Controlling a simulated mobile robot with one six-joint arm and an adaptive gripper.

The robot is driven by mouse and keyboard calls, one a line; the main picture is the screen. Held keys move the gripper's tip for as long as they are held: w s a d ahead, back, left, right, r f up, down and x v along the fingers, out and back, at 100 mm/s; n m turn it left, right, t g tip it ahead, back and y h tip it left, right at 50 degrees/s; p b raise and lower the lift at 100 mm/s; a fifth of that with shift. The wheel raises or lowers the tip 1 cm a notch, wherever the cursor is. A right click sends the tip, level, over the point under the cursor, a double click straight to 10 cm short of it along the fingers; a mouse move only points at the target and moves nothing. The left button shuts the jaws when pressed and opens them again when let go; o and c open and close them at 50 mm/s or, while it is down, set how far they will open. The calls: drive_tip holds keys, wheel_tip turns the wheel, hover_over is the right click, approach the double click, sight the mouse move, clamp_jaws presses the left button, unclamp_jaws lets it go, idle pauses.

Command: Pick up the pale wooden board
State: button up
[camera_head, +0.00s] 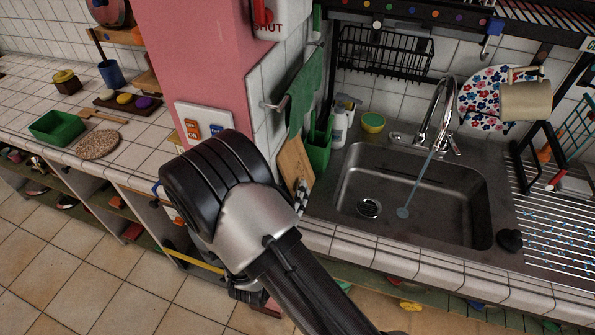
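A pale wooden board (294,162) leans upright, slightly tilted, against the tiled wall at the left end of the sink counter. It stands below a hanging green towel (304,92). My arm covers the area just in front of the board, and its lower edge is partly hidden. My gripper cannot be made out; only my arm's links and joint show, so its fingers and their state are not visible.
A green container (319,147) and a white bottle (339,128) stand close right of the board. The sink (412,195) lies further right. A pink pillar (190,55) rises to the left. The left counter holds a green tray (57,127) and a round speckled mat (97,145).

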drive_tip(key=shift+w+d, duration=0.15)
drive_tip(key=shift+w, duration=0.2)
clamp_jaws()
idle(0.3)
